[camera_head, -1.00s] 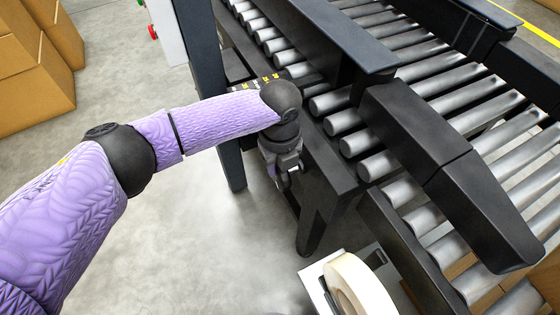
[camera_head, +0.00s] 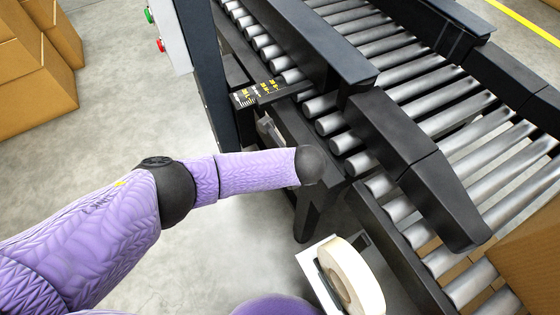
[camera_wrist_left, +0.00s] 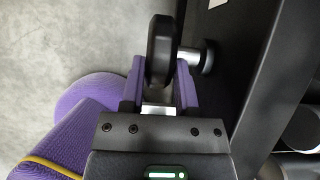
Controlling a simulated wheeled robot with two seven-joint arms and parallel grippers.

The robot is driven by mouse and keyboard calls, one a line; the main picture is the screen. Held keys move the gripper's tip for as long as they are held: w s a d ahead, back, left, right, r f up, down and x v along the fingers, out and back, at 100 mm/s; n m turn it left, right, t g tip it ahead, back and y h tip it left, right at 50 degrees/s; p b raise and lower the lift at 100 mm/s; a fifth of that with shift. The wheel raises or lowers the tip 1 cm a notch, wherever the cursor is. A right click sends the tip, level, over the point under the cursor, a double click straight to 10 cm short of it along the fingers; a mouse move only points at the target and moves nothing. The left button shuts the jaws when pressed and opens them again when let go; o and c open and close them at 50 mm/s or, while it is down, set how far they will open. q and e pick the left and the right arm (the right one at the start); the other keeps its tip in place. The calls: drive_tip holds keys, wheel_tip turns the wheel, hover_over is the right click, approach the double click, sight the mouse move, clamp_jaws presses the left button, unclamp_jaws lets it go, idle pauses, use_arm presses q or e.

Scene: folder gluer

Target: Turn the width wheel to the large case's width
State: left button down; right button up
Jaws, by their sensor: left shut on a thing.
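The width wheel (camera_wrist_left: 161,45) is a black disc seen nearly edge-on in the left wrist view. A short bright shaft joins it to a dark round hub on the right, beside the machine frame. My left gripper (camera_wrist_left: 160,80) is shut on the wheel's near rim, one purple finger on each side. In the head view the gripper and wheel are hidden or too unclear behind my forearm. A black scale plate (camera_head: 262,92) with yellow and white marks sits on the machine's near side; its marks are too small to read. My right gripper is out of view.
The roller conveyor (camera_head: 400,70) with dark guide rails fills the right side. A tape roll (camera_head: 350,278) stands at the bottom middle. Cardboard boxes (camera_head: 35,85) stand at the far left, and another box (camera_head: 525,255) is at lower right.

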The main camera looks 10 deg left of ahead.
use_arm(q)
drive_tip(key=shift+s+f+t, duration=0.15)
drive_tip(key=shift+s+t, duration=0.05)
drive_tip(key=shift+t, duration=0.1)
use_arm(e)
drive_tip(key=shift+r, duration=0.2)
use_arm(q)
drive_tip(key=shift+y, duration=0.3)
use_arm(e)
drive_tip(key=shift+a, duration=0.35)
use_arm(q)
drive_tip(key=shift+c, duration=1.8)
unclamp_jaws()
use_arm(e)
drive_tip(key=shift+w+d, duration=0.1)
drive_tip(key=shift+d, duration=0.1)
